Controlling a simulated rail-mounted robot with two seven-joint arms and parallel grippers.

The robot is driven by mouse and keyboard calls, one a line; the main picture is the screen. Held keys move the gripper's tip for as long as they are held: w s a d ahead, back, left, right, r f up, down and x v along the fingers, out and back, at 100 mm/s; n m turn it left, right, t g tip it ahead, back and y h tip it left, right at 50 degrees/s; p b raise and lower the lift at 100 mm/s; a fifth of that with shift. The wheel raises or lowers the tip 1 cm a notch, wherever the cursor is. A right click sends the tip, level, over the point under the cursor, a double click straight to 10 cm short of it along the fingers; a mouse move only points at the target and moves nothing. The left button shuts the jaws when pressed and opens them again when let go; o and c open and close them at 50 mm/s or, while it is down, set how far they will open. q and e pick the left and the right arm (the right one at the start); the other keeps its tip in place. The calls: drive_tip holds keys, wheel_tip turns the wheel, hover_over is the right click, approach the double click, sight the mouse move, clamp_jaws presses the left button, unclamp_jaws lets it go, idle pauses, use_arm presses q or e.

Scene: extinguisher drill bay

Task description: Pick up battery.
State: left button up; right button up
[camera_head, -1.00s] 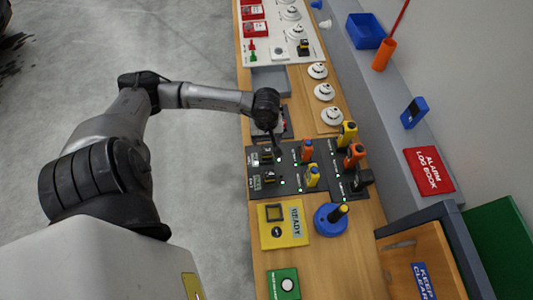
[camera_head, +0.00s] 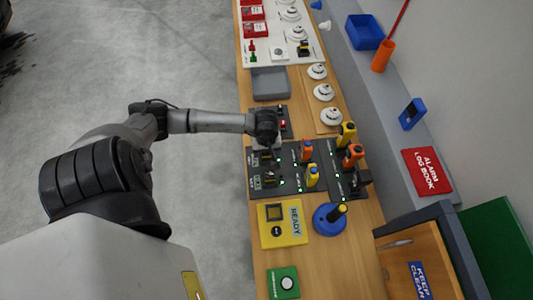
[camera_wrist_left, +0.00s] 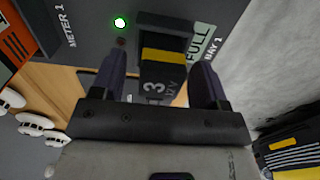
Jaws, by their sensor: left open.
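A black battery (camera_wrist_left: 165,62) with a yellow band and the marks "3" and "12V" sits in the dark charger panel beside the words "FULL" and "BAY 1". A green light shows near it. My left gripper (camera_wrist_left: 160,68) is open, with one finger on each side of this battery; I cannot tell whether they touch it. In the head view my left gripper (camera_head: 265,143) is over the upper left of the panel (camera_head: 318,185) and partly hides the battery there (camera_head: 266,156). Another black and yellow battery (camera_head: 270,177) sits just below. My right gripper is not in view.
Orange and yellow handheld devices (camera_head: 306,150) stand in the panel to the right. A grey tray (camera_head: 270,84) lies above, a yellow "READY" box (camera_head: 283,224) and a blue round holder (camera_head: 330,219) below. White round detectors (camera_head: 323,92) line the bench.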

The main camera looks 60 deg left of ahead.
use_arm(q)
drive_tip(key=shift+c, duration=0.3)
drive_tip(key=c, duration=1.1)
drive_tip(key=shift+r, duration=0.15)
